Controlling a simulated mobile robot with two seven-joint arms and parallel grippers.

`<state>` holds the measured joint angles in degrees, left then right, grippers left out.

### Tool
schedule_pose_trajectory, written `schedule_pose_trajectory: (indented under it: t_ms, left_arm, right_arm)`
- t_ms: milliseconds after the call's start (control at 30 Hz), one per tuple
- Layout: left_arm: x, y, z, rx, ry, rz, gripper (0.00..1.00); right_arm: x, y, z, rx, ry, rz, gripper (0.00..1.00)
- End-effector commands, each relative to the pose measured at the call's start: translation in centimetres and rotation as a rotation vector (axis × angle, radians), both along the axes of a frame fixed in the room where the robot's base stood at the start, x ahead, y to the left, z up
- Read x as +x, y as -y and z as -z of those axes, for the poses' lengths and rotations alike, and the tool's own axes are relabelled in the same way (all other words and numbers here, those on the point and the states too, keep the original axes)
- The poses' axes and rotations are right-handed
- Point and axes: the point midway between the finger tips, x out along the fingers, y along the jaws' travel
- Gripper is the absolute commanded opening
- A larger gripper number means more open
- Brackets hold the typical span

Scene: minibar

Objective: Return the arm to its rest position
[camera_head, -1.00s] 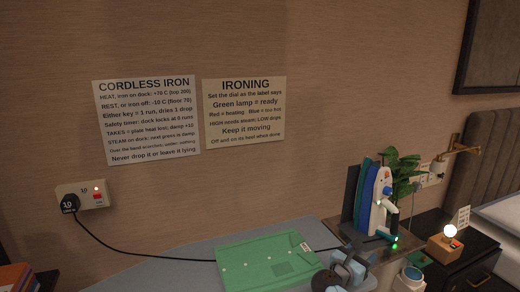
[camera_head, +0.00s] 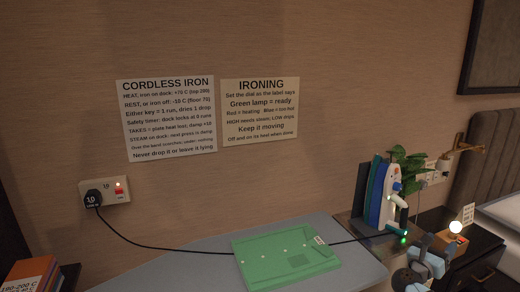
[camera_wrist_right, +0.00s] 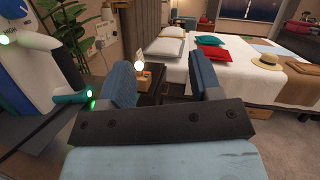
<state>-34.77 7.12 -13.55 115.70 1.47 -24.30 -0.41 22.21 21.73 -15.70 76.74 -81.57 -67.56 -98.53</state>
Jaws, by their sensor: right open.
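My right gripper (camera_head: 432,253) is at the lower right of the head view, in front of the iron's dock and beside the small lit lamp. Its blue-grey fingers are apart, with nothing between them, and the wrist view shows the same open gap (camera_wrist_right: 163,82). The white and teal cordless iron (camera_head: 394,187) stands upright on its dock with a green light lit. Part of the iron (camera_wrist_right: 25,60) shows at the left of the wrist view, apart from the fingers. My left gripper is not in view.
A green folded cloth (camera_head: 285,258) lies on the grey-blue ironing board (camera_head: 195,265). A black cord runs from the wall socket (camera_head: 105,190) toward the dock. A lit lamp (camera_head: 455,228) and plant (camera_head: 408,165) stand nearby. A bed (camera_wrist_right: 235,65) lies beyond.

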Motion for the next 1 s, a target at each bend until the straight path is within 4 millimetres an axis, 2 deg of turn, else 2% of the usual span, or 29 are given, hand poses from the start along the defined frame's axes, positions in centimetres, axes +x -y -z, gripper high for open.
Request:
schedule_pose_trajectory:
  t_ms: [33, 100, 300, 400, 467, 667, 767, 900, 1000]
  left_arm:
    - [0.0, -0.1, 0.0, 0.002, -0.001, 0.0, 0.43]
    - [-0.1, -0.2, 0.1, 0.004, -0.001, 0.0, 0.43]
    - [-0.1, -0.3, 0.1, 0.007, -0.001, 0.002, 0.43]
    - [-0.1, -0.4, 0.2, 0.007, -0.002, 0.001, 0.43]
    - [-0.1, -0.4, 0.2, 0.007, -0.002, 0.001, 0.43]
    - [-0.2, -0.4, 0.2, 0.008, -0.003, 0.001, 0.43]
    - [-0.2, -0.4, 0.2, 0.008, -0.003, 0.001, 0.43]
    - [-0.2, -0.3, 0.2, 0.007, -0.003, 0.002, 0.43]
    - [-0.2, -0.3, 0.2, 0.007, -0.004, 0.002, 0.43]
  right_arm:
    - [-0.4, 2.4, -1.0, -0.043, 0.001, 0.017, 0.58]
    - [-0.9, 4.9, -2.3, -0.09, 0.0, 0.037, 0.58]
    - [-2.5, 11.4, -6.2, -0.217, 0.0, 0.089, 0.58]
    - [-3.5, 9.8, -1.5, -0.053, 0.025, -0.036, 0.58]
    - [-4.2, 9.2, 0.6, 0.046, 0.049, -0.101, 0.58]
    - [-7.8, 5.8, 8.9, 0.46, 0.136, -0.296, 0.58]
    - [-10.9, 3.0, 13.7, 0.751, 0.199, -0.371, 0.58]
    - [-17.2, -2.6, 20.1, 1.269, 0.324, -0.402, 0.58]
    - [-21.9, -6.7, 23.0, 1.628, 0.427, -0.344, 0.58]
